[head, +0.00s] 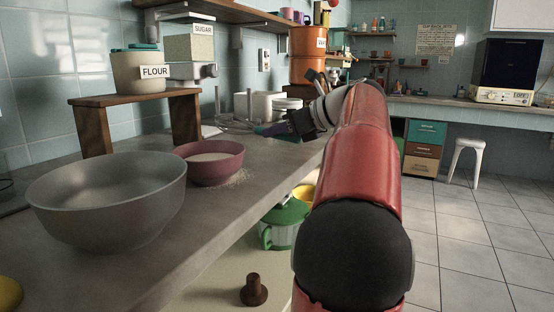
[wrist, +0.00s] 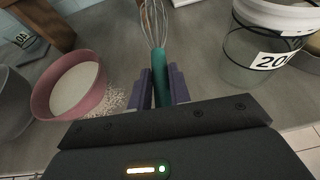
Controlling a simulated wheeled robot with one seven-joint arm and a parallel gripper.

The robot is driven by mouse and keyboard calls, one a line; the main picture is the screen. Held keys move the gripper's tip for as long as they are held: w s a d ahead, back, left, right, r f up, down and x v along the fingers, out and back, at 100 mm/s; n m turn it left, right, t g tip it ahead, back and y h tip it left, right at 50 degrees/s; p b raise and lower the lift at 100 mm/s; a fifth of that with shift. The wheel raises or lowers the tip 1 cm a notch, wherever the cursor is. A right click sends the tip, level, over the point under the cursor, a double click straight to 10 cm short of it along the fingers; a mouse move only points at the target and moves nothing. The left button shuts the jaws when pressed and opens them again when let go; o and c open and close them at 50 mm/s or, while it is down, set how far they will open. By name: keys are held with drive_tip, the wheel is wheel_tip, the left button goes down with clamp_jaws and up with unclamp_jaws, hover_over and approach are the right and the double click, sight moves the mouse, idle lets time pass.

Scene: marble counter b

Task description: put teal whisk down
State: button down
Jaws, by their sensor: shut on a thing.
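The teal whisk has a teal handle (wrist: 161,78) and wire loops (wrist: 154,22). In the wrist view the handle stands between the two purple fingers of my gripper (wrist: 162,86), which is shut on it. The wire end points away from my gripper. In the head view my gripper (head: 280,130) is over the counter, past the pink bowl, with the whisk's wires (head: 238,122) to its left. My arm and gripper partly hide the handle there. I cannot tell whether the whisk touches the grey counter (head: 215,215).
A pink bowl (head: 232,166) of white powder, with grains spilled beside it, and a large grey bowl (head: 105,195) stand nearer. A wooden riser (head: 95,130) holds a flour canister (head: 137,72). A clear jar (wrist: 250,52) stands right of the whisk, near the counter edge.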

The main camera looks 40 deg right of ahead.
sight(277, 160)
drive_tip(key=shift+f, duration=2.4)
drive_tip(key=c, duration=1.3)
unclamp_jaws()
